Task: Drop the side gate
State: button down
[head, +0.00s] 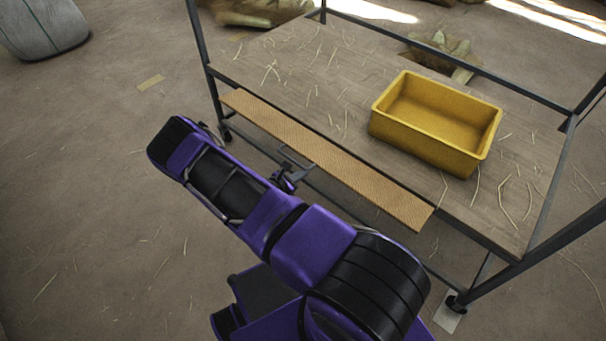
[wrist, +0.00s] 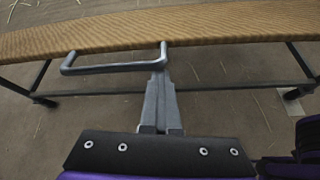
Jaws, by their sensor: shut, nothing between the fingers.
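The side gate (head: 330,158) is a long tan, woven-textured panel along the near side of a metal-framed cart. It spans the top of the wrist view (wrist: 230,22). A grey bar handle (wrist: 112,68) sticks out from its lower edge in that view. My gripper (head: 304,172) is at the gate's outer side, near its middle. In the wrist view, my gripper's grey fingers (wrist: 162,52) are together and empty, with their tips at the right end of the handle. I cannot tell whether they touch it. The gate's fastening is not visible.
A yellow bin (head: 437,120) stands on the cart's wooden deck (head: 300,70), which is strewn with straw. Dark frame posts (head: 203,60) rise at the corners. A grey-green rounded bundle (head: 42,28) lies at upper left. The floor to the left is mostly clear.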

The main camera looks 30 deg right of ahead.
jog(key=a+f+v, duration=0.1)
jog(key=v, duration=0.8)
